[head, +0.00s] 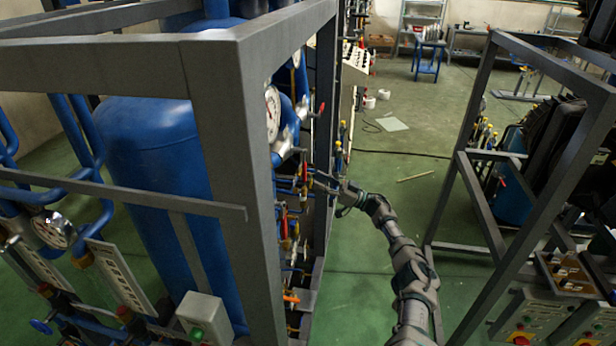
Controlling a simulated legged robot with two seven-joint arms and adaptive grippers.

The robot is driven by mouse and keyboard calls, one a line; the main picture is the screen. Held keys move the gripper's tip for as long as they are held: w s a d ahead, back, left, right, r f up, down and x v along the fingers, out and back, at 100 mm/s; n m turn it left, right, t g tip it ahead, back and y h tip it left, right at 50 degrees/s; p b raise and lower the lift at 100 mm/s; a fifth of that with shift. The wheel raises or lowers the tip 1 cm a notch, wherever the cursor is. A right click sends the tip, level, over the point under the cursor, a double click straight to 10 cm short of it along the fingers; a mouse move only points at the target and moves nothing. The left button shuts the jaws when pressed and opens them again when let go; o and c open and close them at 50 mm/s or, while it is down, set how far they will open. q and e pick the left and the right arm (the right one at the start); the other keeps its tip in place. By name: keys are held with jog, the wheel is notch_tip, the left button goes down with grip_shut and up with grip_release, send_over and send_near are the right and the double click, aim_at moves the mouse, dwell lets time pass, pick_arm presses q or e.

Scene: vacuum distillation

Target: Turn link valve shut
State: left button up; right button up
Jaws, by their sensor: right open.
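My right arm reaches in from the bottom right, and my right gripper (324,183) is at the side of the grey frame, by a column of small valves. The gripper is open, small in view and partly merged with the pipes behind it. A valve with red and yellow parts (304,178) is just left of the fingertips; I cannot tell whether they touch it. Red handles (284,222) show lower down, and an orange handle (291,298) is near the bottom. I cannot tell which of these is the link valve. My left gripper is not in view.
A thick grey frame post (232,170) stands left of the valves, before a large blue tank (155,160). A round gauge (272,112) is above the valves. Another grey frame (470,130) stands at the right. Green floor (400,210) is open between them.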

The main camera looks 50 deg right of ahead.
jog(key=v, duration=0.6)
jog(key=shift+d+f, duration=0.25)
jog(key=shift+d, duration=0.1)
jog(key=shift+a, duration=0.15)
